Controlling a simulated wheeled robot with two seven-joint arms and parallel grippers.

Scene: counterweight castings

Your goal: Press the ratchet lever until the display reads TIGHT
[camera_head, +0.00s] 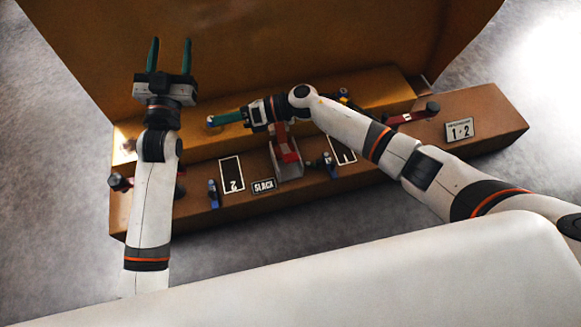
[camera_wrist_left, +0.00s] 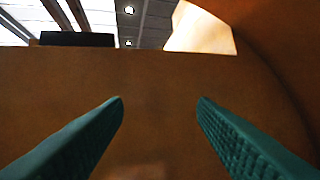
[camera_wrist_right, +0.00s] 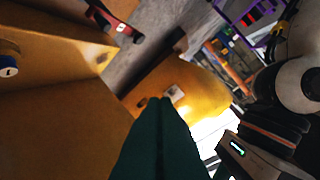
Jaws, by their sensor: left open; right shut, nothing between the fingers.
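The display (camera_head: 263,186) reads SLACK and sits on the front of the long brown bench. Just right of it is a grey bracket with a red lever (camera_head: 289,152), likely the ratchet; my right wrist is right above it and partly covers its top. My right gripper (camera_head: 213,121) is shut and empty, its green fingers pointing left past the lever over the bench's back ledge. In the right wrist view its closed fingers (camera_wrist_right: 163,110) show. My left gripper (camera_head: 170,44) is open and empty, raised in front of the brown back panel, away from the lever.
A plate marked 2 (camera_head: 232,174) and another dark plate (camera_head: 341,150) flank the bracket. A 1-2 sign (camera_head: 460,130) is at the bench's right end. Small blue clamps (camera_head: 213,193) and red-and-black handles (camera_head: 413,115) stand along the bench. The tall back panel (camera_head: 250,45) rises behind.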

